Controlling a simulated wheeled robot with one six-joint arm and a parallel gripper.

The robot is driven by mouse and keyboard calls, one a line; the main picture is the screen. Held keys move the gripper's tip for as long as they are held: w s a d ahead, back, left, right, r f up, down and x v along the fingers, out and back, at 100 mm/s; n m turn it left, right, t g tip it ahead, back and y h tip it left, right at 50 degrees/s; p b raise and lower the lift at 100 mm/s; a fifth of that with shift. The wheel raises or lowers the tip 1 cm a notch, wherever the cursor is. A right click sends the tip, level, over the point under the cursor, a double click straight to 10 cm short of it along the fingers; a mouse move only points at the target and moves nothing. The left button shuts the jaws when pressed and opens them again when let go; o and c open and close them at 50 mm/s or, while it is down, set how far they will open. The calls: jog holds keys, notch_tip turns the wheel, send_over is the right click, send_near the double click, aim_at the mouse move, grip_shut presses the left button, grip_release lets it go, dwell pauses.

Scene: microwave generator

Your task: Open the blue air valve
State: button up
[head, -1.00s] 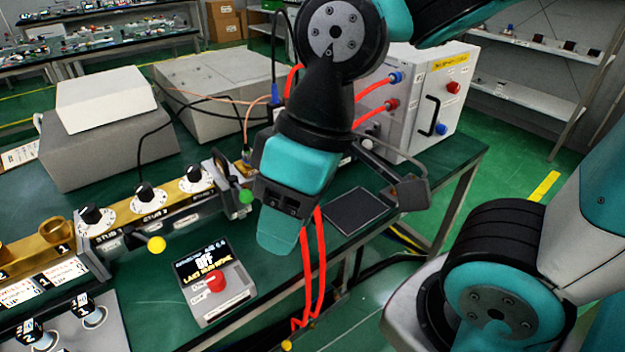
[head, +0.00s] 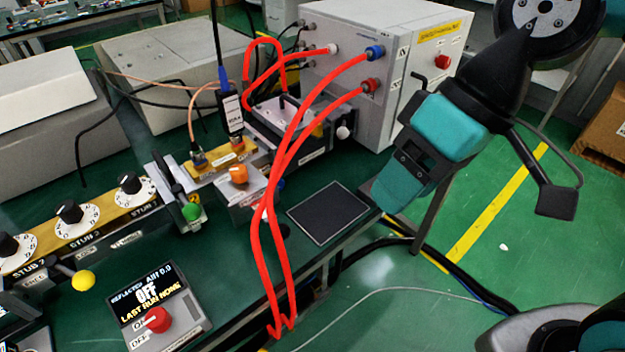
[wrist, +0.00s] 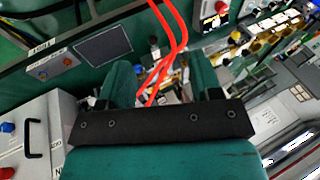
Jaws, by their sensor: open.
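My gripper (head: 393,192) is in front of the white cabinet, over the table's right edge. In the wrist view my gripper (wrist: 162,82) has its two teal fingers apart, with nothing held between them. A blue knob (wrist: 8,127) and a red knob (wrist: 7,172) show on the cabinet face at the left of the wrist view. I cannot tell which blue part is the air valve.
Red hoses (head: 262,240) loop from the cabinet over the table edge. A dark square pad (head: 328,214) lies on the green table. A control box (head: 160,310) with a red knob reads OFF. The floor to the right is open, with a cardboard box (head: 605,130) at the edge.

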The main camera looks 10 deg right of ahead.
jog(key=w+a+f+m+y+b, duration=0.2)
jog(key=w+f+y+b, duration=0.4)
jog(key=w+f, duration=0.55)
jog(key=m+t+y+b, duration=0.4)
jog(key=m+b, duration=0.1)
jog(key=b, duration=0.2)
send_near(284, 183)
jog(key=x, duration=0.9)
jog(key=shift+a+f+p, duration=0.1)
jog(key=shift+a+p, duration=0.25)
jog(key=shift+a, duration=0.05)
jog(key=shift+c, duration=0.4)
